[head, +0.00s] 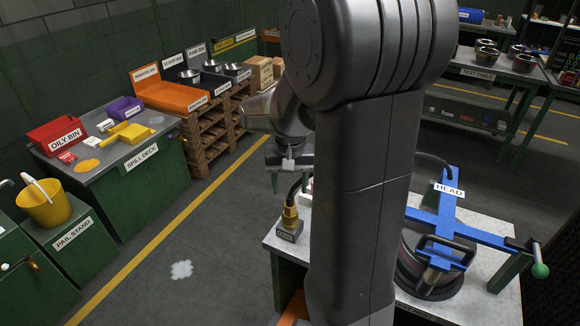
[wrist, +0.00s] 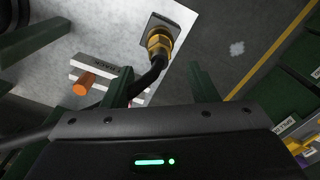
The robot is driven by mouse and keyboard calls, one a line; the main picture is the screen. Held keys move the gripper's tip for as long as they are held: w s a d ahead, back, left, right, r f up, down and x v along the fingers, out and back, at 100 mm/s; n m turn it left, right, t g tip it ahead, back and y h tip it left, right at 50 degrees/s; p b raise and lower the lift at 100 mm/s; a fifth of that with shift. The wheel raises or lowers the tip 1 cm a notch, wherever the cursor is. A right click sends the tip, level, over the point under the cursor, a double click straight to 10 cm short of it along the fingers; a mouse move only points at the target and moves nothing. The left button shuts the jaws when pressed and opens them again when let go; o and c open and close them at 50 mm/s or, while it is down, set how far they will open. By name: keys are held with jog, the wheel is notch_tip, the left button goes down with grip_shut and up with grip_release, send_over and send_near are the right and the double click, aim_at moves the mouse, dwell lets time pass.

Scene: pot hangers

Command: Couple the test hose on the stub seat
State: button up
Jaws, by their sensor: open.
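The test hose shows a brass coupling end (head: 290,213) standing on a small dark labelled block (head: 288,233) at the left edge of a light worktop. In the wrist view the brass end (wrist: 159,44) sits on the dark block. The black hose (wrist: 152,76) bends away from it, passes between my fingers and goes behind my gripper. My gripper (head: 290,180) is open above the brass end, and its fingers (wrist: 160,88) stand apart on either side of the hose without closing on it. I cannot make out which part is the stub seat.
A blue frame labelled HEAD (head: 440,218) stands on the worktop (head: 490,262) to the right, over a dark round vessel. A white block (wrist: 92,68) with an orange peg (wrist: 84,86) lies left of my fingers. Open floor (head: 190,225) with a yellow line lies left.

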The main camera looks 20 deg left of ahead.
aim_at(290, 197)
notch_tip(290, 197, up, 7)
jog(key=shift+f, duration=0.2)
jog(key=shift+f, duration=0.1)
dwell(0.4)
notch_tip(290, 197, down, 14)
jog(key=shift+r, duration=0.1)
jog(key=shift+r+p, duration=0.35)
jog(key=shift+f, duration=0.1)
dwell(0.3)
notch_tip(290, 197, up, 13)
notch_tip(290, 197, down, 14)
jog(key=shift+r, duration=0.25)
notch_tip(290, 197, up, 9)
jog(key=p, duration=0.6)
jog(key=shift+f, duration=0.15)
